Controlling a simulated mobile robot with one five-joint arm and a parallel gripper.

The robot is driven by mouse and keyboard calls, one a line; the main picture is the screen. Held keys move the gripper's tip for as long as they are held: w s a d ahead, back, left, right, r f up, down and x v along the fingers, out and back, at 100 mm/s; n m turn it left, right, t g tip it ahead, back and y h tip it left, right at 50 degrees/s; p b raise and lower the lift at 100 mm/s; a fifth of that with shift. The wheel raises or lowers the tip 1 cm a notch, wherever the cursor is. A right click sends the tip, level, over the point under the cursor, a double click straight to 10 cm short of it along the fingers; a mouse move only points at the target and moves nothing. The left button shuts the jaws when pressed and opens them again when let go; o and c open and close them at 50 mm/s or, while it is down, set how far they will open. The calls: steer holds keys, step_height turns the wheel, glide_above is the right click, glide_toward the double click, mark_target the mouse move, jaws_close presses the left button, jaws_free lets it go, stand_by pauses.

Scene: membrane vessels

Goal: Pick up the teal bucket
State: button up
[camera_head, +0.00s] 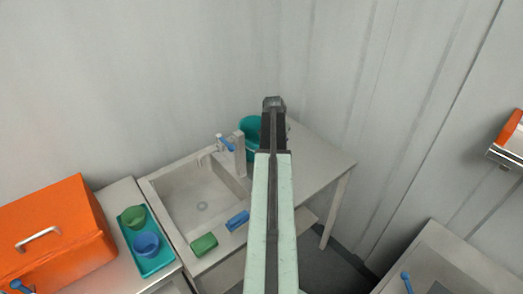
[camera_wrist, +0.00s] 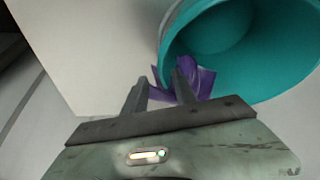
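The teal bucket (camera_head: 249,125) stands on the table at the back corner, right of the sink, partly hidden behind my arm in the head view. In the wrist view the bucket (camera_wrist: 265,60) fills the upper right, with its open mouth and empty-looking inside showing. My gripper (camera_wrist: 161,77) is open, its two fingers apart. The right finger overlaps the lower left of the bucket's rim, and the left finger is outside it. Whether either touches the bucket is unclear. A crumpled-looking purple piece (camera_wrist: 205,82) shows around the right finger and between the fingers. In the head view my gripper (camera_head: 273,102) covers the bucket's right side.
A sink (camera_head: 190,212) with a blue-handled tap (camera_head: 228,144) lies left of the bucket. A green block (camera_head: 204,245) and a blue block (camera_head: 237,220) are on the front edge. An orange box (camera_head: 55,235) and a teal tray (camera_head: 165,261) with two cups stand left. Walls close behind.

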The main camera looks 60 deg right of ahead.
steer(key=b+x, duration=0.1)
steer(key=x, duration=0.1)
steer(key=b+x, duration=0.4)
steer(key=x, duration=0.1)
steer(key=shift+s+d, duration=0.15)
steer(key=shift+s, duration=0.15)
steer(key=shift+r, duration=0.15)
steer(key=shift+o, duration=0.7)
jaws_close()
